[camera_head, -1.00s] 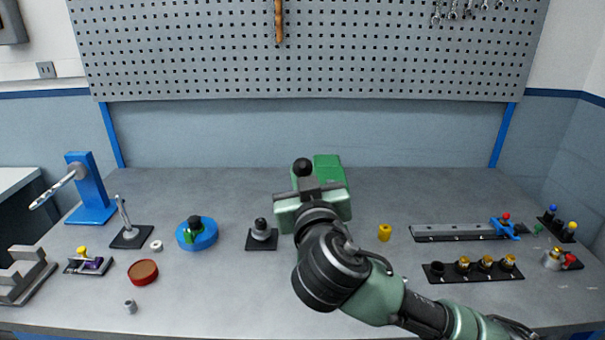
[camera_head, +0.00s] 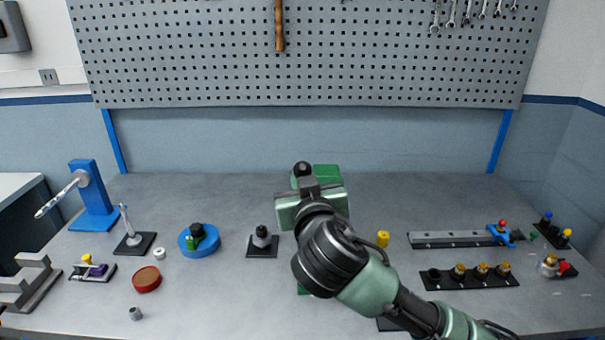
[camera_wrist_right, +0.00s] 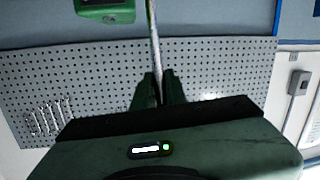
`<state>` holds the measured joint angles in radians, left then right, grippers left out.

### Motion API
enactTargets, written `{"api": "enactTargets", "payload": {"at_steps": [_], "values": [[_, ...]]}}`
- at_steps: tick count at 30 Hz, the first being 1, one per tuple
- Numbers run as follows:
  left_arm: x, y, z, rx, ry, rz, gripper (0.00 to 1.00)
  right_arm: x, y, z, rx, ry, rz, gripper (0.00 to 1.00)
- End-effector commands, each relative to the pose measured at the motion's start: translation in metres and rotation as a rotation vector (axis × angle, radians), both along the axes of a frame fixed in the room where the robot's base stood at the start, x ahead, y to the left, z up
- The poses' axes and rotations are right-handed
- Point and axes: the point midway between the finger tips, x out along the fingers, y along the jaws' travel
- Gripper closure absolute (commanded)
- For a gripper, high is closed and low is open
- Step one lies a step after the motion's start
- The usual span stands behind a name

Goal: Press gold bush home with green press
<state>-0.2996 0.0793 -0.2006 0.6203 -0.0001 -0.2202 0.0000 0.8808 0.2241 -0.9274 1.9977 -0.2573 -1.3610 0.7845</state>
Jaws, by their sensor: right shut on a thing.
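The green press (camera_head: 327,178) stands in the middle of the bench in the head view, mostly hidden behind my right arm. A black ball knob (camera_head: 302,168) shows at its upper left. My right gripper (camera_wrist_right: 160,88) is shut on a thin silver lever rod (camera_wrist_right: 153,40), which runs up from between the fingers in the right wrist view. Part of the green press head (camera_wrist_right: 105,10) shows at the top left there. Gold bushes (camera_head: 482,270) sit in a black rack at the right. Whether a gold bush is in the press is hidden. My left gripper is not in view.
A yellow cylinder (camera_head: 383,238) stands right of the press, and a grey rail (camera_head: 450,239) lies beyond it. Left are a black-knobbed post (camera_head: 262,242), a blue disc (camera_head: 198,242), a red dish (camera_head: 146,279) and a blue stand (camera_head: 92,195). The front left-centre is clear.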

Motion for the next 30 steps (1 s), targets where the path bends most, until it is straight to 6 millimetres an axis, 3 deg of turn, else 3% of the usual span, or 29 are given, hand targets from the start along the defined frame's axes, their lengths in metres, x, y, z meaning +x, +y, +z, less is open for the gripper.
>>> {"api": "enactTargets", "payload": {"at_steps": [1,15,21,30], "values": [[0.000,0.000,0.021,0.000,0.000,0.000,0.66,0.004,-0.001,0.014,0.003,0.030,-0.002,1.00],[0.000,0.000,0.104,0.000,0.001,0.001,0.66,0.042,0.000,0.036,0.001,0.282,-0.002,1.00],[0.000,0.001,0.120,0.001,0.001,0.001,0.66,0.052,0.000,0.035,0.001,0.349,0.001,1.00],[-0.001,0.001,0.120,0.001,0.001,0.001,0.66,0.054,-0.001,0.034,0.002,0.355,0.001,1.00]]}}
